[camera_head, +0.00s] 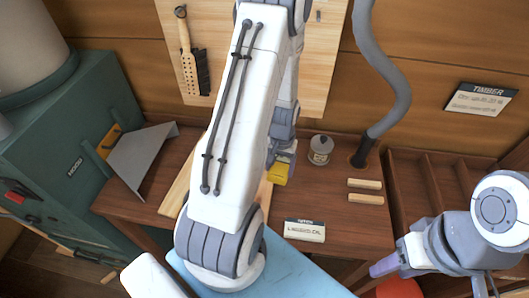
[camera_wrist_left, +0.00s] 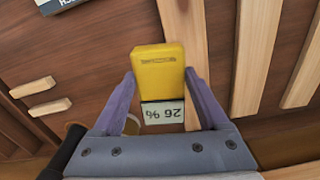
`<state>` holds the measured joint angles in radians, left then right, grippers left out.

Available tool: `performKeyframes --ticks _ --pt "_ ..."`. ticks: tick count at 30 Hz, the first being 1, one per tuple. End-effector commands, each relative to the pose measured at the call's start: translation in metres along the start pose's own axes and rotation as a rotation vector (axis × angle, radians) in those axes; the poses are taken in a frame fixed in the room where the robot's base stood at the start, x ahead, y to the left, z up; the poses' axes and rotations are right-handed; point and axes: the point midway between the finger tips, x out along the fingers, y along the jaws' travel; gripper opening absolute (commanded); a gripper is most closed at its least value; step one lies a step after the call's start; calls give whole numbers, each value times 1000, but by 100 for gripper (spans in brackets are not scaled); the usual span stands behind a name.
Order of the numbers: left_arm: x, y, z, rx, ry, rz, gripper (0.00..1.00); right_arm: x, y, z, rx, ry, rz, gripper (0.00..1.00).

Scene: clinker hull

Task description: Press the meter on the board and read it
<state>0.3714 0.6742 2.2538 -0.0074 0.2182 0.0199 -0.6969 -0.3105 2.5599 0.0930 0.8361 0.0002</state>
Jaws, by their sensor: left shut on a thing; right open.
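The yellow meter (camera_head: 278,173) is held in my left gripper (camera_head: 283,158), over the bench beside a pale board (camera_head: 182,188). The left arm hides much of the board in the head view. In the left wrist view the meter (camera_wrist_left: 158,70) sits between the two fingers of the left gripper (camera_wrist_left: 160,85), with a pale plank (camera_wrist_left: 181,22) behind it. Whether the meter touches the board I cannot tell. My right gripper (camera_head: 385,267) is open at the lower right.
A grey hose (camera_head: 385,80) rises behind. A green machine (camera_head: 75,145) stands left. A timber rack (camera_head: 435,180) stands right.

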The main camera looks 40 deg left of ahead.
Motion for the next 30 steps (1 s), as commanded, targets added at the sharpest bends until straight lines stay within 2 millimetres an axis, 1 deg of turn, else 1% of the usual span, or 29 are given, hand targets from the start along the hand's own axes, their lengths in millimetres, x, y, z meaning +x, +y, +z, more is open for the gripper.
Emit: performKeyframes --ticks 1,3,6,10,14,24,30 --pt "-10 -18 1 -57 -1 0 11 -11 -1 0 0 0 0 50" --pt "-14 -35 2 -109 -2 0 11 -16 -1 -1 0 0 0 50" --pt "-14 -48 4 -151 -3 0 11 -17 -1 -1 -1 -1 0 50" --pt "-9 -50 4 -159 -4 0 11 -12 -1 -1 0 -1 0 50" --pt "1 -49 4 -157 -4 0 11 -4 0 0 1 -1 0 50" --pt "37 -47 3 -154 -4 0 11 28 2 2 2 -1 0 50" --pt "48 -47 3 -153 -2 0 11 37 3 2 1 -1 0 50"
